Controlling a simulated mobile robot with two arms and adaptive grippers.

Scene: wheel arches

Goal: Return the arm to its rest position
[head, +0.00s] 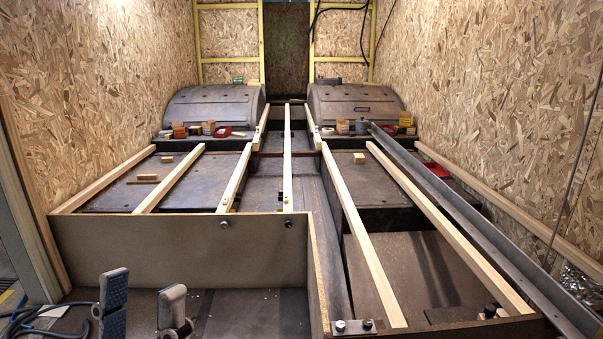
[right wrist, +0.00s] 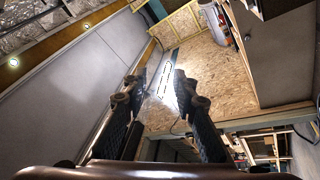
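My left gripper (head: 143,304) shows at the lower left of the head view. Its two fingers stand upright and apart, with nothing between them. It is in front of the low grey board of the wooden frame and touches nothing that I can see. My right gripper (right wrist: 158,88) shows in the right wrist view. Its two dark fingers are apart with a clear gap and no object between them. The right gripper is not in the head view.
A frame of long wooden battens (head: 288,160) fills the floor ahead. Two dark wheel arches (head: 215,105) stand behind it, with small boxes and tins on the ledge. A metal angle rail (head: 470,220) runs along the right. Chipboard walls (head: 95,80) close both sides. Cables (head: 40,322) lie at lower left.

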